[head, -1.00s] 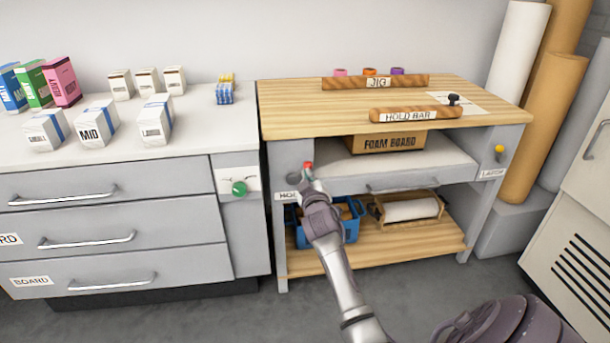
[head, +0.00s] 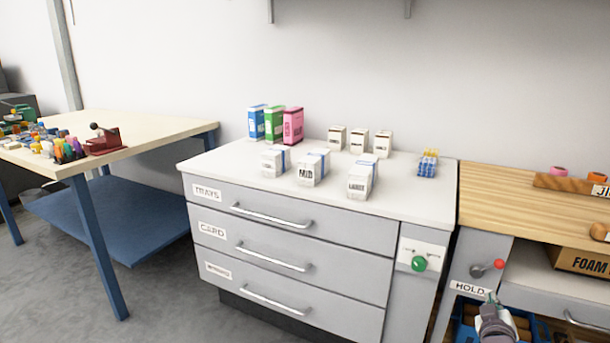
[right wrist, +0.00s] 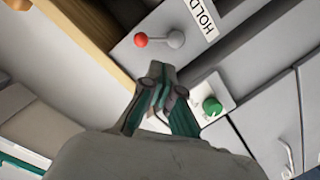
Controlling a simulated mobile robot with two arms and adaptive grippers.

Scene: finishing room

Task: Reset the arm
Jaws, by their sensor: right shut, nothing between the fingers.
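My right gripper (head: 491,300) is at the lower right of the head view, in front of the bench leg and just below the HOLD label (head: 469,288). In the right wrist view the gripper (right wrist: 158,72) has its fingers together with nothing between them. A lever with a red ball knob (head: 499,264) is on the bench's grey front, above the gripper and apart from it in the head view. The lever's red knob (right wrist: 141,40) and grey pivot also show beyond the fingertips in the right wrist view. My left gripper is in neither view.
A green knob (head: 419,264) is on the grey drawer cabinet (head: 300,230). White boxes and coloured cartons stand on its top. A blue-legged table (head: 150,125) with bottles and a red tool is at left. Blue bin (head: 465,331) sits under the wooden bench. Floor between table and cabinet is clear.

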